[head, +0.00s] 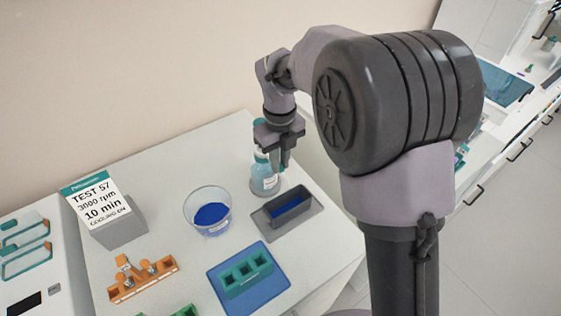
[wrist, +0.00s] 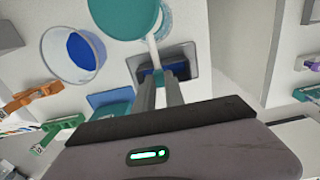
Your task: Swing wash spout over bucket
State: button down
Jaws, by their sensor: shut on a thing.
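The wash bottle (head: 265,178) stands upright on the table, with pale blue liquid in it. In the wrist view its round teal cap (wrist: 124,16) shows from above, and a white spout (wrist: 152,48) runs from it toward my fingers. My gripper (head: 284,163) is at the bottle's right side near its top; in the wrist view it (wrist: 158,76) is shut on the teal end of the spout. The clear bucket (head: 209,211) with a blue bottom stands left of the bottle. The spout points away from the bucket (wrist: 73,52), over the dark tray side.
A dark rectangular trough (head: 290,211) with a blue inside sits on a grey mat just right of the bucket. A green rack (head: 246,272) on a blue mat and an orange rack (head: 143,281) stand in front. A sign block (head: 120,229) stands left.

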dwell(0.3)
jog(key=c, duration=1.4)
grip_release()
notch_tip(320, 180, up, 18)
jog(key=p, duration=0.5)
jog(key=shift+f, duration=0.25)
jog(key=s+d+f+n+t+y+b, duration=0.1)
jog(key=s+d+f+n+t+b, duration=0.2)
jog(key=s+n, duration=0.9)
jog(key=s+d+f+n+t+y+b, duration=0.1)
jog(key=s+d+f+n+t+b, duration=0.1)
jog(key=s+d+f+n+b, duration=0.5)
jog(key=s+f+n+b, duration=0.2)
jog(key=s+n+b, duration=0.1)
jog(key=s+n, duration=0.2)
jog(key=shift+d+n+t, duration=0.15)
jog(key=shift+n+t, duration=0.25)
jog(key=shift+n, duration=0.1)
